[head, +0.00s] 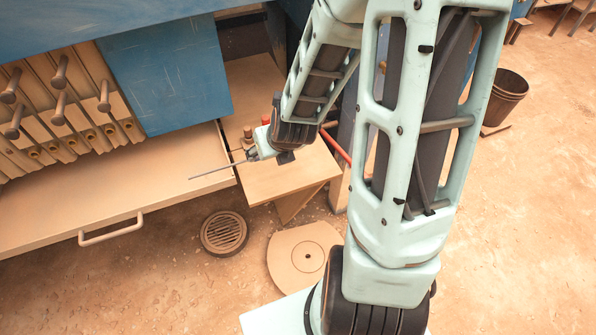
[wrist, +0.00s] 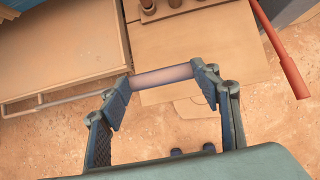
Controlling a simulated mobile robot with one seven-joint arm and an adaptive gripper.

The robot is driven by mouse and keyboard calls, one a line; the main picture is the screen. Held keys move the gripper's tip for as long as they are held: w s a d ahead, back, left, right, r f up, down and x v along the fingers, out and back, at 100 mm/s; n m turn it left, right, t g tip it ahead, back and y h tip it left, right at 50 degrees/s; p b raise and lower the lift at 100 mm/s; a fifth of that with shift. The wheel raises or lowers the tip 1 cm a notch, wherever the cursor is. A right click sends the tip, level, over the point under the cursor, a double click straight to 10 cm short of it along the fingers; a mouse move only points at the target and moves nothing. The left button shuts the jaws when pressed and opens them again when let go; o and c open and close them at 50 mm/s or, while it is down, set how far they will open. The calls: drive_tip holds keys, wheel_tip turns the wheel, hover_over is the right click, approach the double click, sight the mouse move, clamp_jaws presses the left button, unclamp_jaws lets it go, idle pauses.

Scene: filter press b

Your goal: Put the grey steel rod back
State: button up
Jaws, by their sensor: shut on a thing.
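The grey steel rod (head: 215,171) is thin and straight and points left from my gripper (head: 256,154), roughly level, above the right end of the large tan tray. In the wrist view my gripper (wrist: 163,80) has its two fingers at either end of a thicker pinkish-grey piece (wrist: 163,76), with the thin rod (wrist: 75,98) running on to the left. A small block with several short round posts (wrist: 172,8) stands on the tan side table (wrist: 150,45); in the head view a brown post (head: 248,134) shows there just behind my gripper.
The large tan tray (head: 110,195) has a front handle (head: 110,229). Blue press panels (head: 170,75) and wooden plates with pegs rise behind it. A red lever (head: 336,146) stands right of my gripper. A drain grate (head: 224,233), round disc (head: 303,256) and bucket (head: 505,97) are on the floor.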

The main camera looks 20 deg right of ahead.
drive_tip(key=shift+s+a+f+g+b, duration=0.1)
drive_tip(key=shift+s+a+f+g, duration=0.2)
drive_tip(key=shift+s, duration=0.45)
drive_tip(key=shift+s+a+f+g+b, duration=0.1)
drive_tip(key=shift+s+a+f+g, duration=0.2)
drive_tip(key=shift+s, duration=0.45)
drive_tip(key=shift+s+a+f+g+b, duration=0.1)
drive_tip(key=shift+s+a+f+g, duration=0.2)
drive_tip(key=shift+s, duration=0.45)
drive_tip(key=w+d+f+b, duration=0.2)
drive_tip(key=d+b, duration=0.1)
drive_tip(key=w+d+f+b, duration=0.2)
drive_tip(key=d+f, duration=0.1)
drive_tip(key=w+d+f+b, duration=0.3)
drive_tip(key=d, duration=0.1)
drive_tip(key=shift+w+f+b, duration=0.1)
drive_tip(key=shift+f+b, duration=0.15)
drive_tip(key=shift+b, duration=0.05)
drive_tip(key=shift+w+d+f, duration=0.3)
drive_tip(key=shift+d+f, duration=0.05)
drive_tip(key=shift+d, duration=0.05)
drive_tip(key=shift+w+d+f+b, duration=0.1)
drive_tip(key=shift+d+f+b, duration=0.15)
drive_tip(key=shift+b, duration=0.25)
drive_tip(key=shift+w+d+f+b, duration=0.1)
drive_tip(key=shift+w+f+b, duration=0.05)
drive_tip(key=shift+f+b, duration=1.3)
drive_tip(key=shift+f, duration=0.25)
